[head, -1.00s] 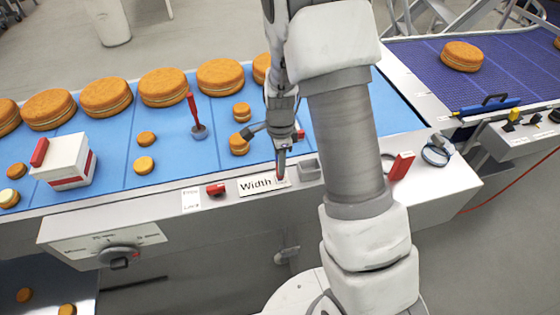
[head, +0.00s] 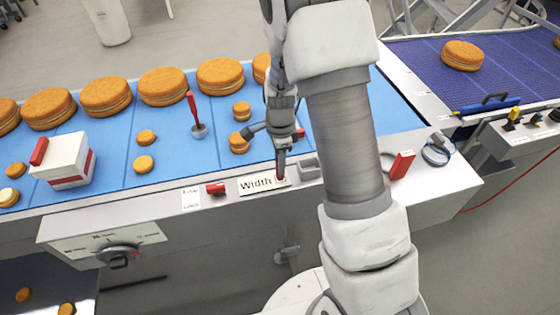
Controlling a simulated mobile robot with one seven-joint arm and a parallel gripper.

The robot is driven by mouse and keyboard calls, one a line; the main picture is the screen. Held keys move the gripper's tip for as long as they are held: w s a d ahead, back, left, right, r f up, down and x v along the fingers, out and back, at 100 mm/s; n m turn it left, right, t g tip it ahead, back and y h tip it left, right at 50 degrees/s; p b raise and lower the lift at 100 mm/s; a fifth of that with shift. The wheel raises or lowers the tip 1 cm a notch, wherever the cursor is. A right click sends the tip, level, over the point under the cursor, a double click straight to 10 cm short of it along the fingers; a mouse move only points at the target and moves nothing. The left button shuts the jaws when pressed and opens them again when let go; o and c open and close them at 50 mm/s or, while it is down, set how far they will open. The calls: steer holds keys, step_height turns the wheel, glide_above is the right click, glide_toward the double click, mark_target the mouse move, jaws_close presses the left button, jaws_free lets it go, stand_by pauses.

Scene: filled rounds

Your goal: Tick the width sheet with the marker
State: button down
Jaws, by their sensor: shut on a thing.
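The width sheet (head: 256,184) is a small white card with the black word "Width" on the front ledge of the blue conveyor. My gripper (head: 282,146) is above the right end of the sheet and shut on the marker (head: 281,165), which points down. The marker's reddish tip is at the box at the sheet's right end. I cannot tell whether it touches the sheet, and any mark there is hidden or too small to see.
A red cap-like piece (head: 215,188) and a white label (head: 191,197) lie left of the sheet. A grey open holder (head: 308,168) is just right of it. Round orange cakes (head: 164,87) lie on the belt behind. A white and red box (head: 62,160) stands at left.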

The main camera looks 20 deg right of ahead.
steer(key=shift+r+p, duration=2.75)
steer(key=shift+r, duration=0.75)
